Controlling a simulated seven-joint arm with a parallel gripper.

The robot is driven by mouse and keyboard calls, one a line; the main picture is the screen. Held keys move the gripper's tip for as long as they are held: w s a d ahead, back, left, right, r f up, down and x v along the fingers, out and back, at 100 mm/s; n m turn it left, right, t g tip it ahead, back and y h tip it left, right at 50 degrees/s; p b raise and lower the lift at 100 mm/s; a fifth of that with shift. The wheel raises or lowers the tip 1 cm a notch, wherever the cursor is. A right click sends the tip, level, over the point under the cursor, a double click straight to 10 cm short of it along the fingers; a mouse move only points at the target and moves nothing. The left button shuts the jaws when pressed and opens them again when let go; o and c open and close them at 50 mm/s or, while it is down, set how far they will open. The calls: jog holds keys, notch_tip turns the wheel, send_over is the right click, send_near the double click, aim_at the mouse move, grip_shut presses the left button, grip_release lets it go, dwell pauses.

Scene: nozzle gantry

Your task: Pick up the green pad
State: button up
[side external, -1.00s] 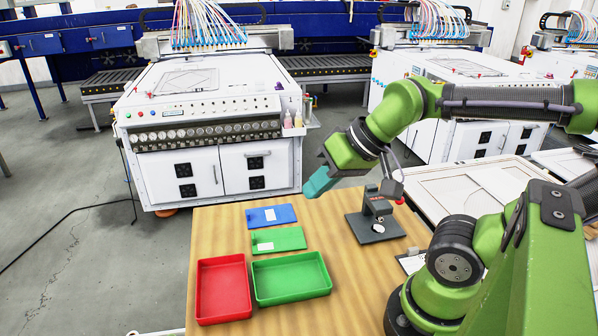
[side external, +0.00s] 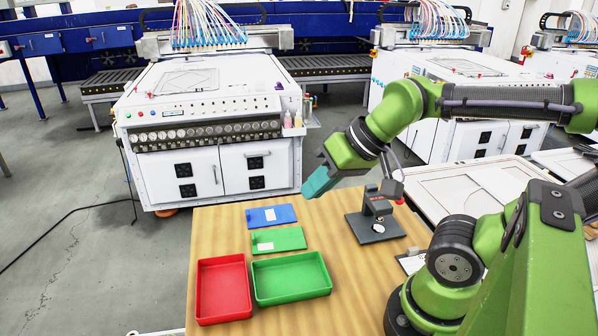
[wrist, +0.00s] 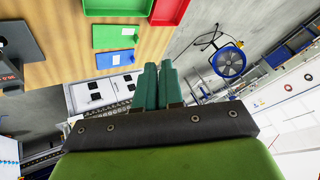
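The green pad (side external: 287,239) lies flat on the wooden table, between the blue pad (side external: 283,213) and the green tray (side external: 291,291). It has a white label near its left end. In the wrist view the green pad (wrist: 108,37) is at the upper left, beyond my fingertips. My gripper (side external: 319,182) is in the air above the table's back edge, to the right of and well above the pads. In the wrist view its two teal fingers (wrist: 158,66) are close together with nothing seen between them.
A red tray (side external: 223,314) stands left of the green tray. A dark stand-like device (side external: 376,216) is on the table's right side. A white printing machine (side external: 205,135) stands behind the table. Bare table (side external: 333,238) lies between the pads and the device.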

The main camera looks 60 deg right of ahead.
jog(key=o, duration=0.5)
jog(key=shift+o, duration=0.2)
jog(key=m+g+h, duration=0.2)
jog(key=m+g, duration=0.4)
jog(key=g, duration=0.1)
send_over(253, 236)
notch_tip(253, 236, down, 7)
jog(key=f, duration=1.1)
jog(key=shift+s+a, duration=0.15)
jog(key=shift+a, duration=0.15)
jog(key=shift+d+f, duration=0.2)
jog(key=shift+f, duration=1.2)
jog(key=shift+d+f, duration=0.15)
jog(key=shift+f, duration=1.2)
